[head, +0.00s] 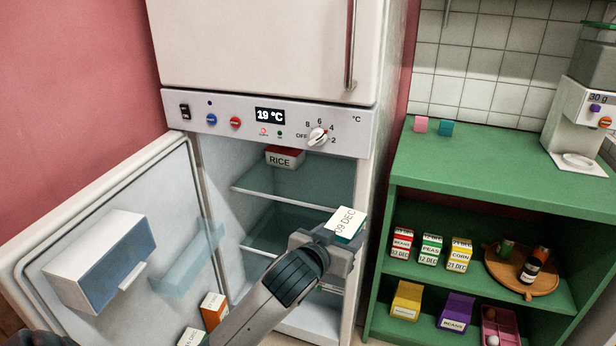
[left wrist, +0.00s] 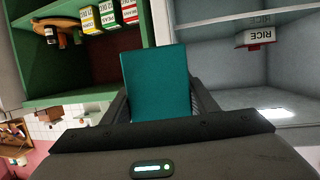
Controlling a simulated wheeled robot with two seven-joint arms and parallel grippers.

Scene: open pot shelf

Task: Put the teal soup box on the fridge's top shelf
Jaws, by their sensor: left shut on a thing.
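The teal soup box (head: 345,224) has a white top marked 09 DEC. It is held in my left gripper (head: 328,240), in front of the open fridge's right side. In the left wrist view the teal box (left wrist: 156,84) sits between the two fingers, its plain teal face showing. The fridge's top shelf (head: 290,186) is a glass plate above and behind the gripper. A red and white RICE box (head: 285,157) stands at its back left; the rest of that shelf looks bare. My right gripper is not in view.
The open fridge door (head: 110,225) carries bins on the left. A lower glass shelf (head: 270,232) looks empty. On the right, a green open shelf (head: 480,170) holds several dated boxes, a wooden tray (head: 510,282) and other items. The control panel (head: 260,118) overhangs the opening.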

